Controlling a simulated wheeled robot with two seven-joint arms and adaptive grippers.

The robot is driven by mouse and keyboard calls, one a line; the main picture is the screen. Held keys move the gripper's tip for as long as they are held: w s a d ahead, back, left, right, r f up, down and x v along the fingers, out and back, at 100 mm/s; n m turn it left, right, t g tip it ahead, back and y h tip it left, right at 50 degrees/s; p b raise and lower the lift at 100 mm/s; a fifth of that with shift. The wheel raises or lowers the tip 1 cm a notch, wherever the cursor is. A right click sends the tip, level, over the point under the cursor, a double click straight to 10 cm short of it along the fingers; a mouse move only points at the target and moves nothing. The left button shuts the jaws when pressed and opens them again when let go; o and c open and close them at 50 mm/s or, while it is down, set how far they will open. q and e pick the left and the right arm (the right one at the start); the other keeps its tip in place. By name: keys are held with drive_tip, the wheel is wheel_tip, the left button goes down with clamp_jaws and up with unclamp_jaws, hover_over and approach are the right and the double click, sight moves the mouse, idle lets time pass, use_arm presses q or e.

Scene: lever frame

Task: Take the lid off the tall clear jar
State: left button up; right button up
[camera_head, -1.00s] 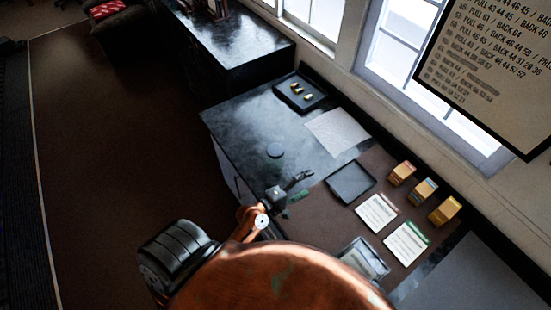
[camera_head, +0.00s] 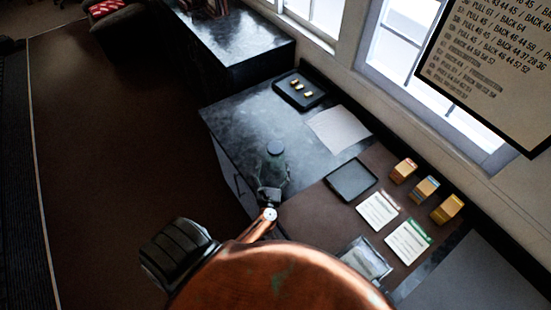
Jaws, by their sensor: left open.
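My right gripper is not in view.
A black tray (camera_head: 287,101) with small brass pieces and a pale sheet (camera_head: 325,133) lie farther back. An empty dark tray (camera_head: 351,181), cards (camera_head: 377,211) and several small boxes (camera_head: 403,171) lie to the right.

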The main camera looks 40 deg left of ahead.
use_arm(q)
drive_tip(key=shift+w+a+f, duration=0.2)
drive_tip(key=shift+w+f, duration=0.15)
drive_tip(key=shift+f, duration=0.05)
drive_tip(key=p+x, duration=0.1)
drive_tip(key=x, duration=0.5)
drive_tip(key=shift+w+a+f, duration=0.1)
drive_tip(key=shift+w+a, duration=0.05)
drive_tip(key=shift+w, duration=0.2)
drive_tip(key=c, duration=1.5)
